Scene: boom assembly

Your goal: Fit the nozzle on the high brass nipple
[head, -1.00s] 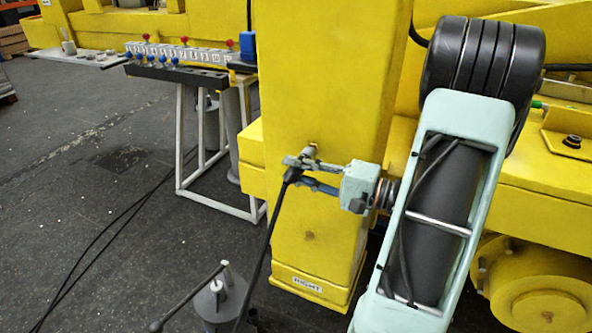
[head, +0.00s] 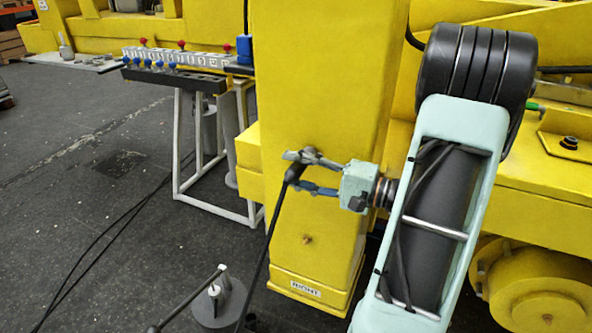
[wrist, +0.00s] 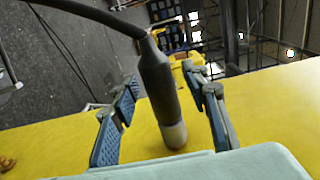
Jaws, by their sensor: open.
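The nozzle (head: 296,173) is a dark, hose-ended piece with a pale grey tip, at the front of the yellow column (head: 318,90). In the wrist view the nozzle (wrist: 158,90) stands between my fingers, its grey tip against or very close to the yellow face. My gripper (head: 291,170) is open around it; in the wrist view my gripper (wrist: 160,76) shows a gap on both sides of the nozzle. The high brass nipple is hidden behind the nozzle tip and upper finger, so its seating cannot be seen. A lower brass nipple (head: 307,239) is bare.
The black hose (head: 262,262) hangs from the nozzle to the floor. A grey round stand with a lever (head: 217,303) is below left. A white-framed table (head: 177,150) with a valve block and red and blue knobs stands behind left. Open floor lies left.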

